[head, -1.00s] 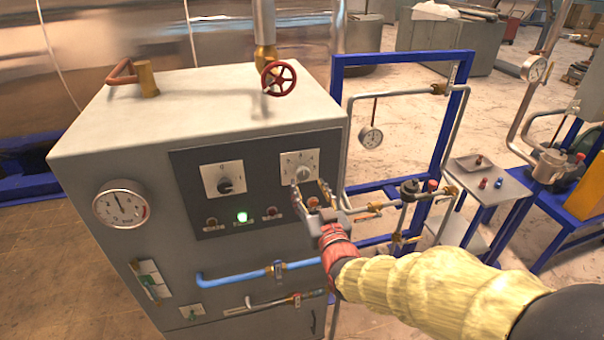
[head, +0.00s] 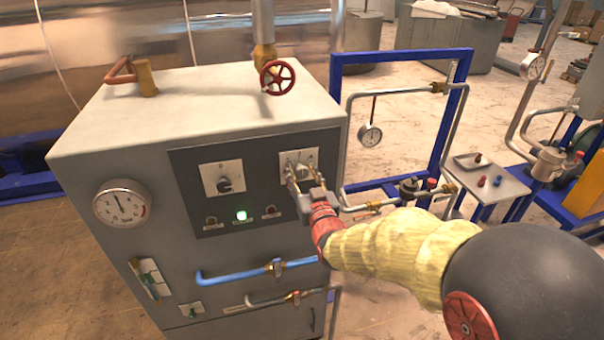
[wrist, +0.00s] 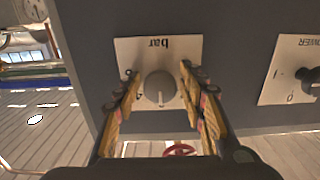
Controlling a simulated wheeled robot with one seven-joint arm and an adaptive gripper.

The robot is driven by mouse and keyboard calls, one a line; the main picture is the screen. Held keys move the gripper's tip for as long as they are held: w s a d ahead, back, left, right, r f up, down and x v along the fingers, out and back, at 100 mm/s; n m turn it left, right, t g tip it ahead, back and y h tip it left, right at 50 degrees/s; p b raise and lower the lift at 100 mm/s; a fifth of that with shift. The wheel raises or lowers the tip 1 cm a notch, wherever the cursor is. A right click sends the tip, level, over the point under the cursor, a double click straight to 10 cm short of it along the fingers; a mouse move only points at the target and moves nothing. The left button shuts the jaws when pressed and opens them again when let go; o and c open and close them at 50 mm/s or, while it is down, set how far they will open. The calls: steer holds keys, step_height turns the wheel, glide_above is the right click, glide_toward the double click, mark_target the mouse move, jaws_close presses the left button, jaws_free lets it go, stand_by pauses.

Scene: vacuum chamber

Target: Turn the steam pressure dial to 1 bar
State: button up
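The steam pressure dial is a grey round knob (wrist: 160,88) on a white plate marked "bar" (wrist: 157,48), upside down in the wrist view. In the head view its plate (head: 312,157) is at the right of the dark panel, and the knob is mostly hidden by my gripper (head: 306,172). In the wrist view my gripper (wrist: 157,80) is open, one finger on each side of the knob. Gaps show between the fingers and the knob. The scale marks are too small to read.
A second knob (head: 225,185), its plate marked "POWER" in the wrist view, is left of the dial. Below it are indicator lamps, one lit green (head: 241,215). A red valve wheel (head: 278,78) stands above. A blue pipe frame (head: 337,120) is at the right.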

steer(key=c, duration=0.9)
steer(key=shift+f+b, duration=0.1)
steer(key=shift+b, duration=0.3)
steer(key=n+b, duration=0.3)
steer(key=b, duration=0.1)
steer(key=shift+f+n+b, duration=0.15)
steer(key=shift+n+b, duration=0.2)
steer(key=shift+n, duration=0.05)
steer(key=n+b, duration=0.4)
steer(key=b, duration=0.1)
steer(key=shift+n, duration=0.3)
steer(key=n+b, duration=0.4)
steer(key=n, duration=0.1)
steer(key=shift+d, duration=0.1)
steer(key=n+b, duration=0.1)
steer(key=n, duration=0.1)
steer(key=n+b, duration=0.1)
steer(key=n, duration=0.1)
steer(key=n+b, duration=0.1)
steer(key=n, duration=0.1)
steer(key=shift+r+b, duration=0.25)
steer(key=shift+b, duration=0.15)
steer(key=shift+n, duration=0.4)
steer(key=o, duration=1.1)
